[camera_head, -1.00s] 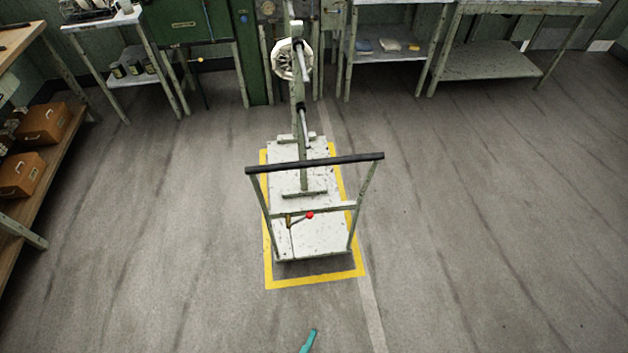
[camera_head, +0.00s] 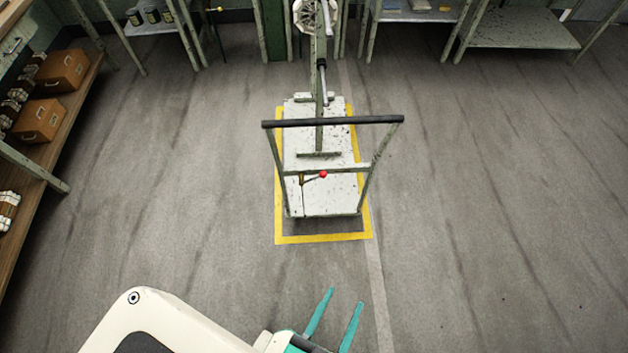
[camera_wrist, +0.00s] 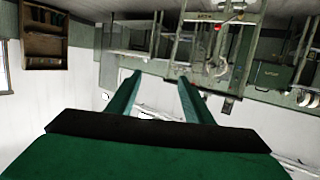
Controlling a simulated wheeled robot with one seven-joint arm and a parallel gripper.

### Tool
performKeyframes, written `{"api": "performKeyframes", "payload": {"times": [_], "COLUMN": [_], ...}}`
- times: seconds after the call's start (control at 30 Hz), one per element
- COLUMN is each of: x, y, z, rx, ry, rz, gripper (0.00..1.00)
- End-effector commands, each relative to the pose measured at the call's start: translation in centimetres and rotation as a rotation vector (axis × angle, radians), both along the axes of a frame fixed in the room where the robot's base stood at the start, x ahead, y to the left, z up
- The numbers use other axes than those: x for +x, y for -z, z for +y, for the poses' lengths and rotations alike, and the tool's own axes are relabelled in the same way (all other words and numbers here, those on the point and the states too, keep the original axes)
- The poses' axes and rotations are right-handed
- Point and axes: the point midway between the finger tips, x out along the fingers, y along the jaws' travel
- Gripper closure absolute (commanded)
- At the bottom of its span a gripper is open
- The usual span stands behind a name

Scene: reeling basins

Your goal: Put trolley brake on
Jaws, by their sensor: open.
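The trolley (camera_head: 328,201) stands inside a yellow floor outline in the head view, with a pale flat deck and a dark push handle (camera_head: 333,122) on two uprights. A lever with a red knob (camera_head: 323,174), which looks like the brake, sits at the crossbar below the handle, pointing right and slightly up. My gripper (camera_head: 341,291) has two teal fingers, apart and empty, over bare floor in front of the trolley. In the wrist view my gripper (camera_wrist: 158,78) is also open with nothing between its fingers. The trolley is hard to make out there.
The yellow outline (camera_head: 310,239) surrounds the trolley. A post with a reel stands on its deck. A wooden shelf with brown boxes (camera_head: 62,71) is at the left. Benches (camera_head: 520,30) line the back wall. Floor on both sides of the trolley is clear.

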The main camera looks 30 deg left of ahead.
Motion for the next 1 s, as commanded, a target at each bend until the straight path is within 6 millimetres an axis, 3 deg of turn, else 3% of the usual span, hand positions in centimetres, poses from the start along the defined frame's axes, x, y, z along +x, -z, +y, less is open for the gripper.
{"api": "performKeyframes", "payload": {"times": [0.03, 0.17, 0.2, 0.6, 1.0], "x": [0.4, 2.0, 2.6, 9.9, 18.4], "y": [0.6, 2.8, 3.6, 10.8, 15.6], "z": [0.3, 1.3, 1.7, 7.5, 15.3], "rx": [-0.014, -0.079, -0.102, -0.364, -0.635], "ry": [-0.013, -0.059, -0.077, -0.263, -0.442], "rz": [-0.006, -0.026, -0.033, -0.130, -0.264], "gripper": [0.66, 0.97, 1.00, 1.00, 1.00]}}
